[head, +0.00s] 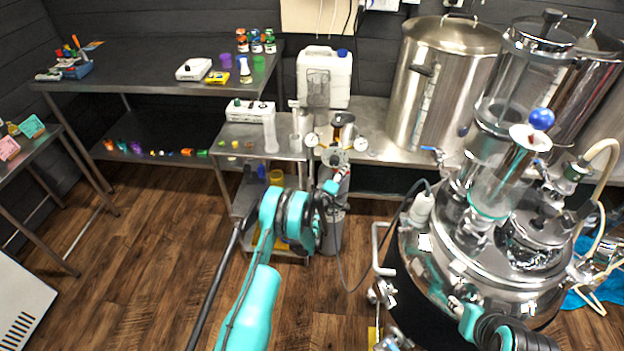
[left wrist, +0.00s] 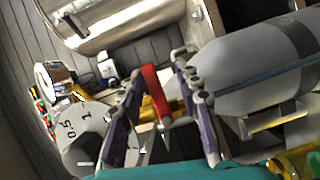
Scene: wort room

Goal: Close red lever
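The red lever (left wrist: 154,92) shows in the left wrist view, between the two purple-grey fingers of my left gripper (left wrist: 158,72). The fingers stand apart on either side of it, and I cannot tell whether either one touches it. In the head view my left gripper (head: 341,174) is just below the regulator with gauges (head: 336,156), on top of the grey gas cylinder (head: 330,235). The lever is too small to make out there. My right gripper (head: 457,304) is low at the right, over the steel vessel's side; its fingers are not clear.
A round gauge (left wrist: 88,135) is close to the left finger, and the cylinder body (left wrist: 255,60) is on the right. A large steel kettle vessel (head: 480,255) with hoses stands at the right. A steel bench (head: 385,150) is behind. The wooden floor at left is free.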

